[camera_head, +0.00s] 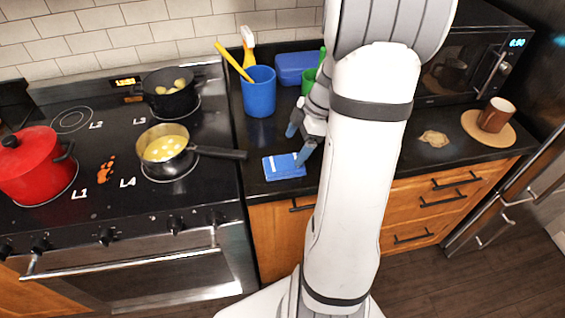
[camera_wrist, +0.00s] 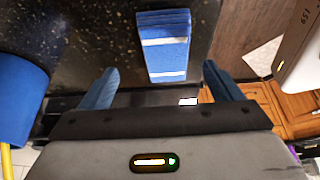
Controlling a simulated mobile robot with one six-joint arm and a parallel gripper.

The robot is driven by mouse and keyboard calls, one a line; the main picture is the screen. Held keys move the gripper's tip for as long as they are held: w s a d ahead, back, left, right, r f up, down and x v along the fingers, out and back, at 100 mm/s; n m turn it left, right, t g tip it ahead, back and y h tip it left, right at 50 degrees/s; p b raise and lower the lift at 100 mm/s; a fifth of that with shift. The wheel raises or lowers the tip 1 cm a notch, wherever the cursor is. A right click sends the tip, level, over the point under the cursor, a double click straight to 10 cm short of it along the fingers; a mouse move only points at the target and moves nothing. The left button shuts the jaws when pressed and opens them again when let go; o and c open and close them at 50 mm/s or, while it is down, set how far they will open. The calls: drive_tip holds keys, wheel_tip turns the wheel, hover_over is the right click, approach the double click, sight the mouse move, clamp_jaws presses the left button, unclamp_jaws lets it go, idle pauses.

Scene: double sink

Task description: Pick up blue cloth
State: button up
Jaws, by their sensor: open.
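The blue cloth (camera_head: 284,167) lies folded flat on the black counter, just right of the stove and close to the counter's front edge. In the wrist view the cloth (camera_wrist: 164,62) shows as a blue rectangle with pale stripes. My gripper (camera_head: 298,145) is over the counter right at the cloth, with its blue fingertips near the cloth's right side in the head view. In the wrist view my gripper (camera_wrist: 160,85) has its fingers wide apart, one on each side of the cloth's line, with nothing between them gripped. My arm hides part of the counter behind it.
A blue cup (camera_head: 259,92) with brushes stands behind the cloth. A blue box (camera_head: 297,68) and a green item (camera_head: 308,82) are farther back. The saucepan's handle (camera_head: 220,153) reaches toward the counter.

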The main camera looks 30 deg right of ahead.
sight(289, 161)
drive_tip(key=x, duration=0.2)
drive_tip(key=p+x, duration=0.1)
drive_tip(key=x, duration=0.1)
drive_tip(key=s+x, duration=0.1)
drive_tip(key=x, duration=0.1)
drive_tip(key=shift+f, duration=0.3)
drive_tip(key=c, duration=1.1)
